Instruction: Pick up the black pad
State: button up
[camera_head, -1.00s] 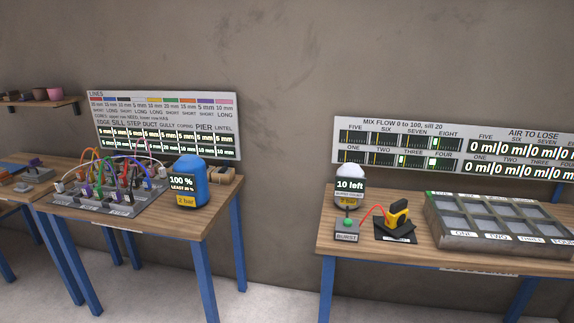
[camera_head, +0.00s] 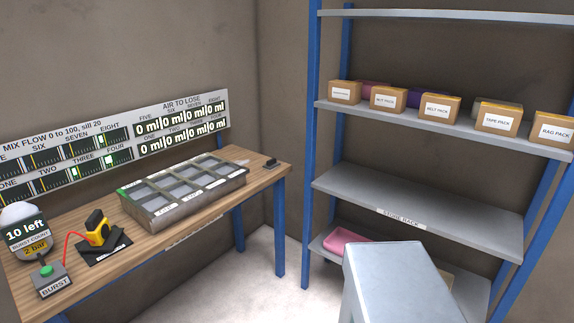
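A small black block (camera_head: 270,163) lies on the right end of the wooden table (camera_head: 262,181), right of the metal tray; it may be the black pad. A flat black mat (camera_head: 113,249) lies on the same table under a yellow and black tool (camera_head: 98,230), left of the tray. The frames do not show for certain which of these is the pad. My gripper is not in view.
A divided metal tray (camera_head: 150,214) fills the middle of the table. A burst box (camera_head: 52,283) with a green button stands at the left. A rack (camera_head: 410,213) with labelled boxes stands at the right. An unidentified pale grey form hides part of its bottom.

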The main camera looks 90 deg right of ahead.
aim_at(271, 164)
jog(key=u, duration=1.15)
jog(key=k, duration=0.15)
jog(key=z, duration=2.65)
jog(key=k, duration=0.15)
jog(key=z, duration=1.35)
jog(key=i, duration=0.55)
jog(key=z, duration=0.1)
jog(key=k, duration=0.45)
jog(key=z, duration=0.05)
